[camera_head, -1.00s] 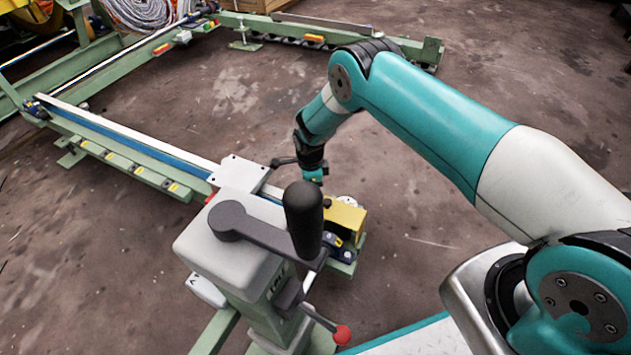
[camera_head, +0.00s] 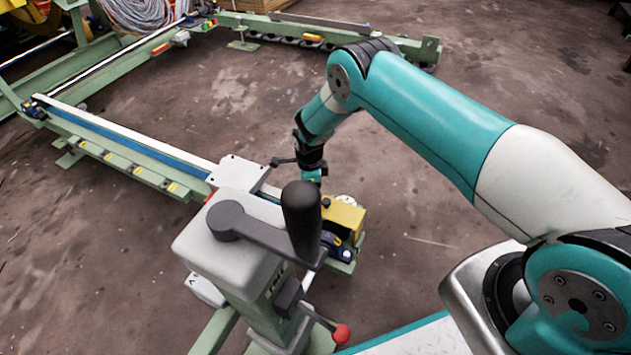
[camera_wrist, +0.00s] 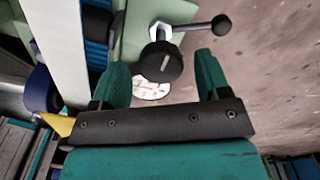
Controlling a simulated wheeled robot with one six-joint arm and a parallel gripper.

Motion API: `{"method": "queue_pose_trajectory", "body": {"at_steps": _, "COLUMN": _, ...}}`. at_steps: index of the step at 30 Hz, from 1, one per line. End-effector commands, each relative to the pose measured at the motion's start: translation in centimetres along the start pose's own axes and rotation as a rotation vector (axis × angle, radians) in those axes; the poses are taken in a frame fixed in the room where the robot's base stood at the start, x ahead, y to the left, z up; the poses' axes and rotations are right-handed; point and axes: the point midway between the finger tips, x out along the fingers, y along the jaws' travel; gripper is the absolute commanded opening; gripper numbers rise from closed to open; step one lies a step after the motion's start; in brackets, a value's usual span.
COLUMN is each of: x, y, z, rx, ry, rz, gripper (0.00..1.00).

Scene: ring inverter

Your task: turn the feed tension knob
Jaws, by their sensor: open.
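A round black knob (camera_wrist: 160,62) with a small pale mark on its face shows in the wrist view, on a light green machine part. My gripper (camera_wrist: 162,75) is open, with one teal finger to the left of the knob and one to the right. Clear gaps show between the knob and both fingers; whether the tips reach its depth I cannot tell. In the head view my gripper (camera_head: 311,174) is at the machine's rail end, and the knob is not clearly visible there.
A lever with a black ball (camera_wrist: 222,24) sticks out near the right finger. A white dial (camera_wrist: 150,89) is partly visible below the knob. In the head view a large black crank handle (camera_head: 301,220) and a yellow block (camera_head: 344,217) stand close by. Open floor lies to the right.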

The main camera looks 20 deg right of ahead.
Motion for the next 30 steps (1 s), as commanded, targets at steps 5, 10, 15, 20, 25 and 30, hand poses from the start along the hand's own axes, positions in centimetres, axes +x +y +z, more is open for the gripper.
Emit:
{"method": "queue_pose_trajectory", "body": {"at_steps": 5, "x": -0.7, "y": -0.1, "z": 0.1, "rx": -0.001, "ry": -0.003, "rz": -0.003, "gripper": 0.70}}
{"method": "queue_pose_trajectory", "body": {"at_steps": 10, "x": -3.7, "y": -0.1, "z": 0.0, "rx": -0.001, "ry": -0.004, "rz": -0.004, "gripper": 0.70}}
{"method": "queue_pose_trajectory", "body": {"at_steps": 15, "x": -8.2, "y": -0.1, "z": 0.0, "rx": 0.000, "ry": -0.004, "rz": -0.005, "gripper": 0.70}}
{"method": "queue_pose_trajectory", "body": {"at_steps": 20, "x": -12.3, "y": -0.1, "z": -0.1, "rx": 0.001, "ry": -0.004, "rz": -0.004, "gripper": 0.70}}
{"method": "queue_pose_trajectory", "body": {"at_steps": 25, "x": -15.5, "y": 0.0, "z": -0.1, "rx": 0.001, "ry": -0.003, "rz": -0.003, "gripper": 0.70}}
{"method": "queue_pose_trajectory", "body": {"at_steps": 30, "x": -17.2, "y": 0.0, "z": -0.1, "rx": 0.001, "ry": -0.002, "rz": -0.002, "gripper": 0.70}}
